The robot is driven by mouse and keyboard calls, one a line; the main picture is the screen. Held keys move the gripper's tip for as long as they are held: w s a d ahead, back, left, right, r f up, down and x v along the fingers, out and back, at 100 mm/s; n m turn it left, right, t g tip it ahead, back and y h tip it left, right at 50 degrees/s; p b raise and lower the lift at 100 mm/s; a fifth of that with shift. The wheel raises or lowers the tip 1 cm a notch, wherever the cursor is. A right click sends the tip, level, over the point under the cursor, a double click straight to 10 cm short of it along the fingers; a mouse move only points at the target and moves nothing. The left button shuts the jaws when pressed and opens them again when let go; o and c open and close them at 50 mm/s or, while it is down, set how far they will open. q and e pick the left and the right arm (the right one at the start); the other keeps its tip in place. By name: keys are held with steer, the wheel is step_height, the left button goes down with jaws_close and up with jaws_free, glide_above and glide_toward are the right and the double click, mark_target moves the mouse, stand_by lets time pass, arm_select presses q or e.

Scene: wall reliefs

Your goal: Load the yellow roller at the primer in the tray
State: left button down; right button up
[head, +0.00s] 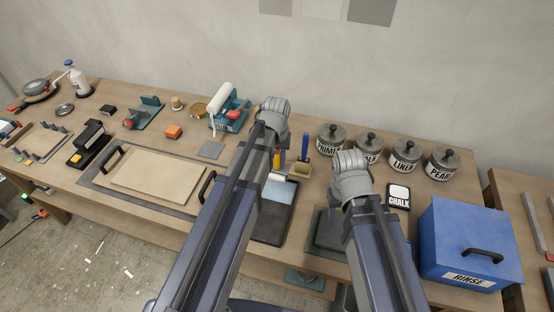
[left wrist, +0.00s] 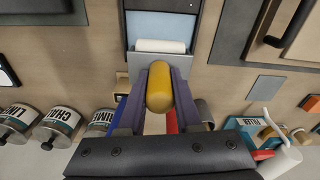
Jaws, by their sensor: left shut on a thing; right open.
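The yellow roller's handle (left wrist: 159,90) is between the two fingers of my left gripper (left wrist: 163,74), which is shut on it. The roller's white sleeve (left wrist: 160,46) lies across the near end of the pale blue primer in the left wrist view. I cannot tell whether it touches the primer. The dark tray (head: 267,229) is in the middle of the bench in the head view, partly behind my left arm. The primer (head: 279,191) fills its upper part. My right arm reaches in on the right, but its fingers are hidden behind it.
A holder (head: 298,171) with a blue-handled tool stands behind the tray. Several lidded jars (head: 404,156) stand at the back right. A blue box (head: 470,243) stands at the right. A panel with handles (head: 156,178) lies left of the tray. A dark block (head: 331,231) lies right of it.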

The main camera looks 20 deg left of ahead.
mark_target(277, 171)
arm_select(q)
step_height(277, 171, down, 2)
steer(key=shift+w+f+b, duration=0.1)
steer(key=shift+b, duration=0.75)
step_height(277, 171, down, 4)
steer(key=b, duration=0.4)
arm_select(e)
step_height(277, 171, down, 6)
arm_select(q)
steer(key=shift+f+b, duration=0.5)
steer(key=shift+b, duration=0.15)
arm_select(e)
steer(key=shift+f, duration=0.6)
stand_by(0.6)
stand_by(0.5)
arm_select(q)
steer(key=shift+r+p, duration=0.4)
steer(key=shift+p, duration=0.05)
arm_select(e)
steer(key=shift+w+r, duration=0.1)
steer(key=shift+r, duration=0.3)
arm_select(q)
step_height(277, 171, up, 6)
steer(key=p, duration=0.6)
steer(key=shift+r, duration=0.15)
arm_select(e)
step_height(277, 171, up, 6)
